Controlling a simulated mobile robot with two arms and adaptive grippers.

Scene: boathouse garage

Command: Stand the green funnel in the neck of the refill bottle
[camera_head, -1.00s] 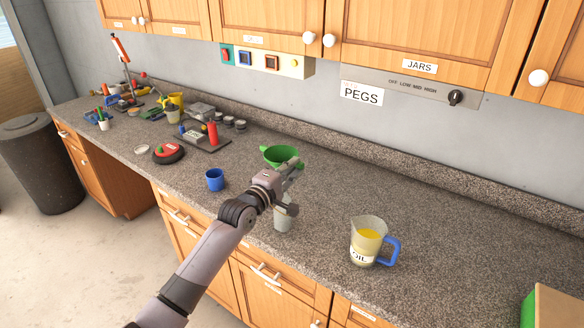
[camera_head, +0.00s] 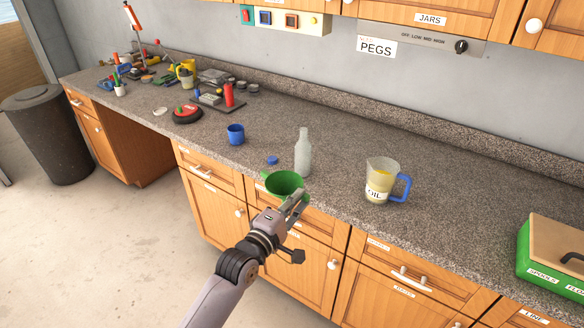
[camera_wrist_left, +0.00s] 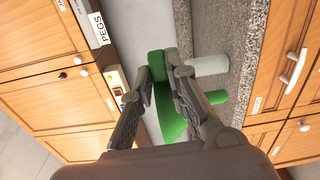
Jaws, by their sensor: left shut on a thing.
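The green funnel (camera_head: 285,183) is held by its rim side in my left gripper (camera_head: 294,204), wide mouth up, in front of the counter's edge. In the left wrist view the funnel (camera_wrist_left: 168,112) shows between the two fingers (camera_wrist_left: 158,82). The refill bottle (camera_head: 303,155), pale grey with a narrow neck, stands upright on the counter just behind the funnel and apart from it in the head view. Its neck is empty. My right gripper is not in view.
A blue cap (camera_head: 272,160) lies left of the bottle, and a blue cup (camera_head: 236,134) stands farther left. An oil jug (camera_head: 381,181) with a blue handle stands to the right. A green box (camera_head: 552,262) is at far right. The counter behind the bottle is clear.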

